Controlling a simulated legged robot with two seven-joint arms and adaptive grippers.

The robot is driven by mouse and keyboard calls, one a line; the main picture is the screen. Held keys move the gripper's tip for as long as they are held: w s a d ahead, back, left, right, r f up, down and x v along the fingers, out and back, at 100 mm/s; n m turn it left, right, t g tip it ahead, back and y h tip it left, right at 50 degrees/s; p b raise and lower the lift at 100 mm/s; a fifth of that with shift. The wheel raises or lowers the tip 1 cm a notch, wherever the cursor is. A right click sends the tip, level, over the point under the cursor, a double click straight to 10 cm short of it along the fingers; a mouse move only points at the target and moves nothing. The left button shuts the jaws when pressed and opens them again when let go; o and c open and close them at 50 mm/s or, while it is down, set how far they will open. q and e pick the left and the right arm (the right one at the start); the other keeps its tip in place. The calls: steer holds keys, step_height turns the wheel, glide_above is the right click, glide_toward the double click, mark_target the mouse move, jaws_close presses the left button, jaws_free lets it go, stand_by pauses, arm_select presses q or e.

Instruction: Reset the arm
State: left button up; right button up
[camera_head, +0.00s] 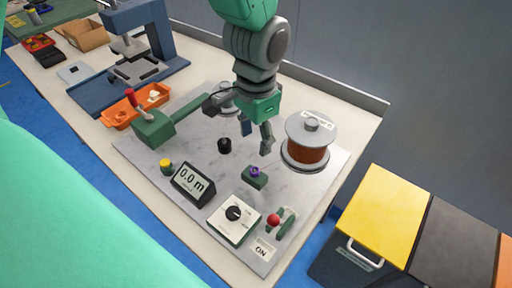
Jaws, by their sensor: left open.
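The coil winder sits on a grey marble-like plate (205,155). Its green arm (186,108) runs from a green block (153,131) at the left towards a dark part near my gripper. A red-tipped lever (131,97) stands beside the block. My left gripper (257,140) hangs over the plate with its fingers pointing down, open and empty. It is to the right of the green arm and left of the copper spool (308,150). The gripper partly hides a grey disc behind it. My right gripper is not in view.
On the plate are a black knob (224,145), a 0.0 m display (192,182), a purple button (255,174), a dial box (234,220) and a red-knobbed switch (274,220). An orange tray (118,119) is at the left. Yellow and black bins (385,213) stand at right.

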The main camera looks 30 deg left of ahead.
arm_select(q)
steer(key=shift+r, duration=0.3)
stand_by(0.4)
